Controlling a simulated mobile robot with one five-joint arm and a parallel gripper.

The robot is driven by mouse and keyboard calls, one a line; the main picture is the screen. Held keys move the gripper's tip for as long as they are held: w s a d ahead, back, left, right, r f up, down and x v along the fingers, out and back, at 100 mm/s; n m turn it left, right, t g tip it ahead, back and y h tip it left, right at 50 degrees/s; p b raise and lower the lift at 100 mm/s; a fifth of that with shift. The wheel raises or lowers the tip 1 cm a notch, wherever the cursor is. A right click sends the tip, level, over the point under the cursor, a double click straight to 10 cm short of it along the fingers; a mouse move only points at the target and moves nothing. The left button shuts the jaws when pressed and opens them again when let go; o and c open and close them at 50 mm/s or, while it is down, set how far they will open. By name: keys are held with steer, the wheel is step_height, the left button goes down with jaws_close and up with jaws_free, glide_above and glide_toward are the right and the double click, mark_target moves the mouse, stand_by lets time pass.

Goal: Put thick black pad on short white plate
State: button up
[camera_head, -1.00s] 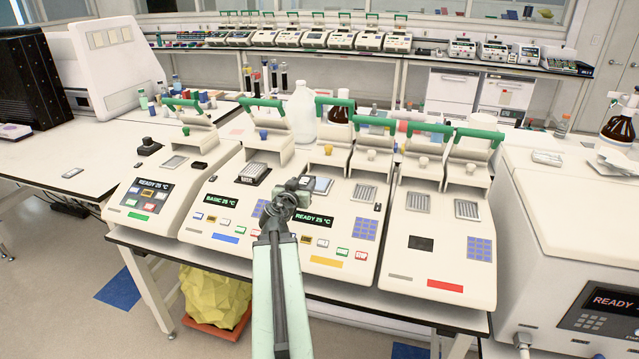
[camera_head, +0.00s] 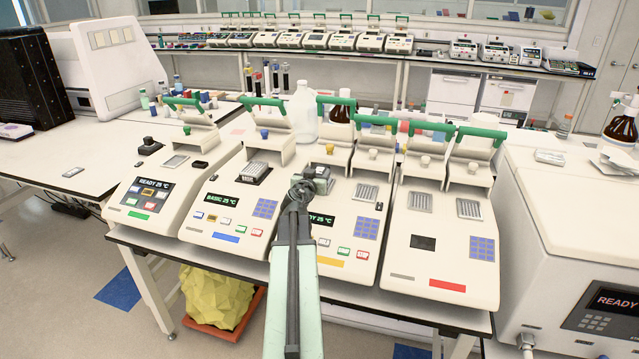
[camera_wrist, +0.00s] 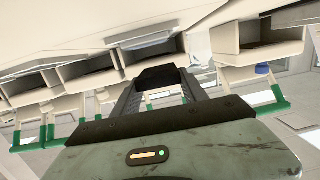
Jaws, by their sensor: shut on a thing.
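My gripper (camera_wrist: 162,88) is shut on a thick black pad (camera_wrist: 160,76), held between the two fingertips in the wrist view. In the head view my gripper (camera_head: 320,174) is over the upper part of the middle cycler (camera_head: 338,232), and it hides that cycler's left block. The pad is hard to make out there. In the wrist view a pale, flat piece (camera_wrist: 150,42) lies on the machine just beyond the pad. I cannot tell surely which piece is the short white plate. A ribbed light plate (camera_head: 257,169) stands on the cycler to the left.
Open green-handled lids stand behind the blocks, one (camera_head: 336,101) close behind my gripper. Other blocks (camera_head: 366,192) are to the right. A white bottle (camera_head: 303,113) stands behind.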

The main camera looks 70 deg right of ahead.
steer(key=shift+s+d, duration=0.25)
steer(key=shift+d, duration=0.1)
step_height(320, 180, down, 4)
steer(key=b, duration=0.4)
steer(key=shift+r, duration=0.25)
steer(key=o, duration=1.4)
